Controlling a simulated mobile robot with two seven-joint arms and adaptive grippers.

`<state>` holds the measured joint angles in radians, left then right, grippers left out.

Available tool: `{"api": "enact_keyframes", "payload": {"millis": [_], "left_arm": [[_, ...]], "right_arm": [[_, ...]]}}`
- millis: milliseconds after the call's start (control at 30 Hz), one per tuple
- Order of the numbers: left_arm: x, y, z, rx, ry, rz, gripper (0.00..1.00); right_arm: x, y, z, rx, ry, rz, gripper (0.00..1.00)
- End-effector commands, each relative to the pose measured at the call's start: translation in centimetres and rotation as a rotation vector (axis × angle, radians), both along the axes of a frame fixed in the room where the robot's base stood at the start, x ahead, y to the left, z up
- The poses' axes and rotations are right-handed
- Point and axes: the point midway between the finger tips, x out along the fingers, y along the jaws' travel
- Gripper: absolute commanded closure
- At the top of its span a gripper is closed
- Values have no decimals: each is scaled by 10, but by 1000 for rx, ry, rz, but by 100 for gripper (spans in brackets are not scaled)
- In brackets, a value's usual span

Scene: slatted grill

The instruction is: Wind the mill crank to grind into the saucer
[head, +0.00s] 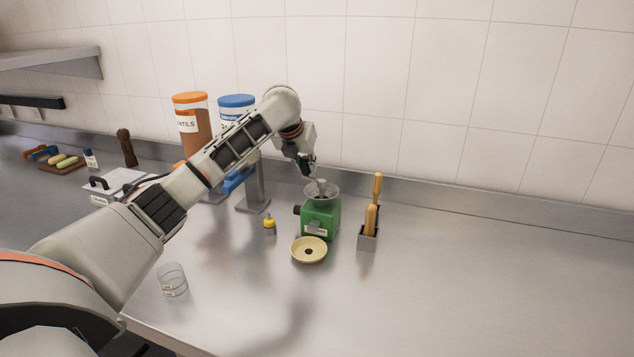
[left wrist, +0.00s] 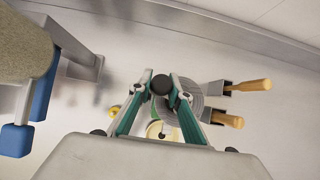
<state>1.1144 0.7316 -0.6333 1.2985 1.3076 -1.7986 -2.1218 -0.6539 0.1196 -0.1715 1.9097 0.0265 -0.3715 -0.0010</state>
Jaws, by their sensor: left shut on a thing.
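The green mill (head: 318,222) stands upright on the steel counter, with a grey funnel-shaped hopper (head: 322,191) on top. The pale saucer (head: 309,250) sits in front of it, with a small dark patch in its middle. My left gripper (head: 308,168) is above the hopper. In the left wrist view its green fingers are shut on the black crank knob (left wrist: 162,85). The crank arm is mostly hidden by the gripper. The hopper also shows in the left wrist view (left wrist: 193,90), and part of the saucer shows between the fingers. My right gripper is not in view.
A metal holder (head: 367,243) with wooden-handled tools stands just right of the mill. A small yellow-topped item (head: 269,224) and stand-mounted dispensers (head: 238,103) are to the left. A clear glass (head: 172,281) is near the front edge. The counter's right side is clear.

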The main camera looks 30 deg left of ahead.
Motion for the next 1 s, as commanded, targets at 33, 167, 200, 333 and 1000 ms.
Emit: {"api": "enact_keyframes", "payload": {"millis": [33, 167, 200, 333, 1000], "left_arm": [[1, -2, 0, -3, -1, -3, 100], [8, -4, 0, -3, 0, -3, 100], [11, -5, 0, -3, -1, -4, 100], [12, -5, 0, -3, -1, -3, 100], [24, -10, -1, -3, 0, -4, 100]], "right_arm": [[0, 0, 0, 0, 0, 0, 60], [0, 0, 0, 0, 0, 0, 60], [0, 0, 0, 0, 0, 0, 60], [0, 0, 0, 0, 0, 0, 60], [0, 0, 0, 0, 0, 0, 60]]}}
